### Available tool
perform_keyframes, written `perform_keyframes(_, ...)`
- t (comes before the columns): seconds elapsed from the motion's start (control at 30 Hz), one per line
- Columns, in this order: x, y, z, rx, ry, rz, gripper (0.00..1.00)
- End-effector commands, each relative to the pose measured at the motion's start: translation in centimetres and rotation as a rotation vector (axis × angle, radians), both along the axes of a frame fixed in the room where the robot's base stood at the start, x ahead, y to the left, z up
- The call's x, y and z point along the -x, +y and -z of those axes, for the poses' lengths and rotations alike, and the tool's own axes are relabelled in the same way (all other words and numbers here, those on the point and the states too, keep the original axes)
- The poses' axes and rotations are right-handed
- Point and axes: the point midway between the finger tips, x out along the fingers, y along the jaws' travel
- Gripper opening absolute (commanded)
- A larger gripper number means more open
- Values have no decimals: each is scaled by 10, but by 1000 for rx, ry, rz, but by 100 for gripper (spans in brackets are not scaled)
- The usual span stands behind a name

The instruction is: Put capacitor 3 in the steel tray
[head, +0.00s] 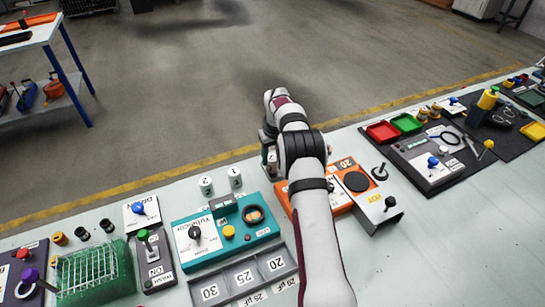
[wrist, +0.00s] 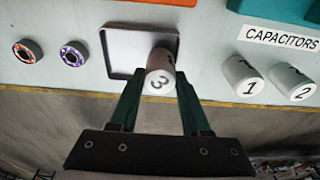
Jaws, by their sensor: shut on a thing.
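Capacitor 3 (wrist: 159,82), a white cylinder marked 3, is between the fingers of my gripper (wrist: 158,96) in the wrist view. My gripper is shut on it. I cannot tell whether the capacitor touches the tray.
Capacitor 1 (wrist: 244,75) and capacitor 2 (wrist: 292,83) stand right of the tray by the CAPACITORS label (wrist: 283,38). Two small rings (wrist: 28,51) (wrist: 74,53) lie left of it. The teal device (head: 222,232) and orange device (head: 350,178) stand nearby on the bench.

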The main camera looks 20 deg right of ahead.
Motion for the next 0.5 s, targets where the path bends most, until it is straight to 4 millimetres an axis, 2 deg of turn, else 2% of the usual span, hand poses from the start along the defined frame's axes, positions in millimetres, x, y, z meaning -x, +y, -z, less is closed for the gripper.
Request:
perform_keyframes(0.37,0,0,7,1,-1,0,0)
perform_keyframes(0.4,0,0,6,1,-1,0,54)
perform_keyframes(0.5,0,0,6,1,-1,-1,72)
